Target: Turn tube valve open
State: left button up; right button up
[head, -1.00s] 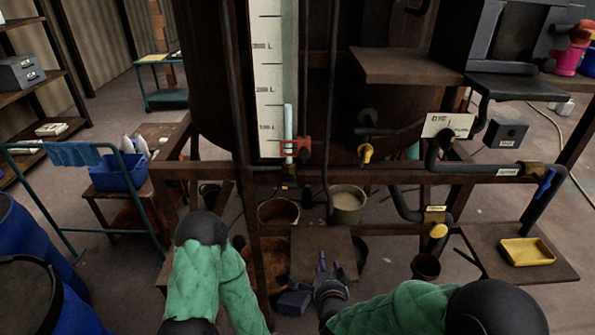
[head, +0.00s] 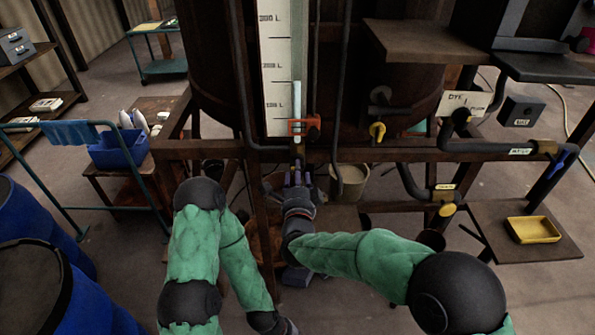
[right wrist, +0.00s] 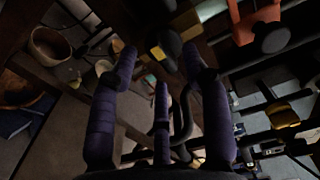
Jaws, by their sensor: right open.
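The sight tube (head: 298,97) stands in front of the white litre scale on the vat. An orange-red fitting (head: 304,126) is at its lower end; it also shows in the right wrist view (right wrist: 258,24). Just below, in the right wrist view, a small dark knob with a yellow patch (right wrist: 168,46) lies beyond the fingertips, apparently the tube valve. My right gripper (head: 297,178) is open and empty, just below the fitting; its fingers (right wrist: 160,65) spread on either side of the knob, not visibly touching it. My left gripper (head: 272,323) hangs low, its fingers unclear.
A rusty frame beam (head: 400,152) crosses in front of the vat. A yellow-handled valve (head: 377,131) is to the right, and another yellow knob (head: 447,209) lower. A bucket (head: 349,183) stands underneath. Blue drums (head: 35,215) are at the left.

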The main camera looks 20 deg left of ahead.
jog(key=shift+x, duration=1.1)
grip_shut()
